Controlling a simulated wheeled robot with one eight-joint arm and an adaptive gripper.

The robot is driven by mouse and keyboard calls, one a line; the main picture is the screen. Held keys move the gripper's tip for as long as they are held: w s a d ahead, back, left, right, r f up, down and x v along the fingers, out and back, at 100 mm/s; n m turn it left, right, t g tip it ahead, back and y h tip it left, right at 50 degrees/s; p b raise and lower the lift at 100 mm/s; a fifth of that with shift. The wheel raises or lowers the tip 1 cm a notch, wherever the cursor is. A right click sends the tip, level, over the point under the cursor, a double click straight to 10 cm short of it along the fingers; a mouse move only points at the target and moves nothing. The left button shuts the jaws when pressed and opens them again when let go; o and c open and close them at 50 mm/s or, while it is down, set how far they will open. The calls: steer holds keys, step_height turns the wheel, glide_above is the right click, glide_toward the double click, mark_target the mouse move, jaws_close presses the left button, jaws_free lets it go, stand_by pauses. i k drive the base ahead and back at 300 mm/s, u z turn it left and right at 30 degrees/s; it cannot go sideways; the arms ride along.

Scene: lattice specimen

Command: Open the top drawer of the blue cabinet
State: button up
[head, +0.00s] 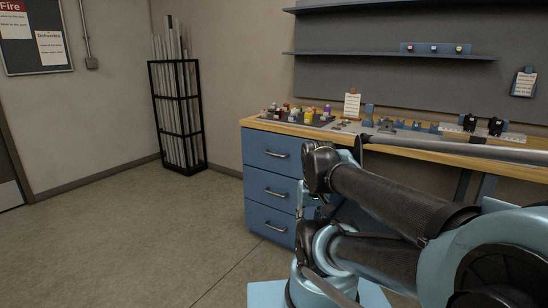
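The blue cabinet (248,185) stands under the left end of the workbench, with three drawers stacked in its front. The top drawer (258,143) is flush with the front and looks shut. The two lower drawers also look shut. My arm crosses the picture at the right and hides the cabinet's right edge. My gripper cannot be made out in this view, so its place relative to the handle is not shown.
The workbench top (300,130) holds a tray of small coloured parts (296,116) and several fixtures. A long grey rod (450,148) shows over its right part. A black rack of long bars (178,120) stands in the corner. The floor (140,230) left of the cabinet is clear.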

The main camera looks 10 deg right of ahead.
mark_target(279, 153)
steer(key=k, duration=1.05)
steer(key=u, duration=0.3)
steer(key=i, duration=1.95)
steer(key=z, duration=0.4)
